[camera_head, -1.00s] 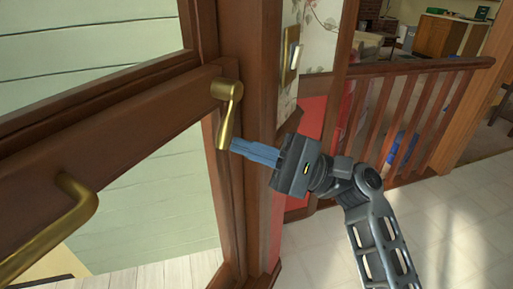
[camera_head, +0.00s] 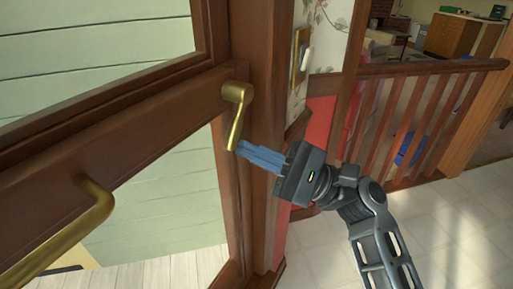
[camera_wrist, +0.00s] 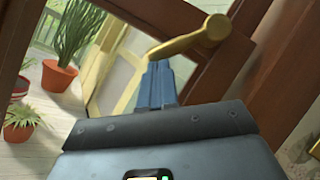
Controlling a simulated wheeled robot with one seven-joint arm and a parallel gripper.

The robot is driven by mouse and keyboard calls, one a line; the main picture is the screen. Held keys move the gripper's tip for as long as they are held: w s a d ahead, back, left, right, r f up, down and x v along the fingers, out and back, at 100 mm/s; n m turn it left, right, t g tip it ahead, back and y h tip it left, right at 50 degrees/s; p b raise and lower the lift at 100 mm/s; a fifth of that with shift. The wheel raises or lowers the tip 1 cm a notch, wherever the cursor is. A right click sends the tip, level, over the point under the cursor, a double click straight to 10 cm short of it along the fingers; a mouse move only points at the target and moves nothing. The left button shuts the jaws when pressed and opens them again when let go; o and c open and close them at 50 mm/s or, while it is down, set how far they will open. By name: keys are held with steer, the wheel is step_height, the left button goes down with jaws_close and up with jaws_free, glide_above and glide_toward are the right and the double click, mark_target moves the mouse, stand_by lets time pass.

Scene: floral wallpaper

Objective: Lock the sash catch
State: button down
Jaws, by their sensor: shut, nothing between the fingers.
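The brass sash catch (camera_head: 236,112) is on the right end of the brown sash rail (camera_head: 140,122). Its lever hangs down, tilted slightly left toward its lower end. My gripper (camera_head: 243,149) is shut and empty, with its blue fingertips at the lower end of the lever, on the right side. In the wrist view the catch (camera_wrist: 195,38) lies just beyond the fingertips (camera_wrist: 157,66). I cannot tell for sure whether they touch it.
A brass handle (camera_head: 75,232) sticks out from the sash at lower left. A light switch (camera_head: 303,58) is on the wall to the right of the frame. A wooden railing (camera_head: 430,68) stands behind my arm. Potted plants (camera_wrist: 60,76) show beyond the window in the wrist view.

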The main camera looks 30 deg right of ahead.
mark_target(230, 146)
steer(key=s+a+r+m+t+h+p, duration=0.1)
steer(key=m+t+h, duration=0.2)
steer(key=m, duration=0.3)
steer(key=s+a+r+m+t+h+p, duration=0.1)
steer(key=a+r+m+t+h+p, duration=0.1)
steer(key=m, duration=0.4)
steer(key=a+r+m+t+h+p, duration=0.2)
steer(key=m+t+h, duration=0.1)
steer(key=m+h, duration=0.2)
steer(key=shift+s+a+r+m+t, duration=0.2)
steer(key=shift+s+m+t, duration=0.15)
steer(key=shift+m, duration=0.55)
steer(key=shift+s+a+r+p, duration=0.1)
steer(key=shift+r+p, duration=0.2)
steer(key=shift+r, duration=0.15)
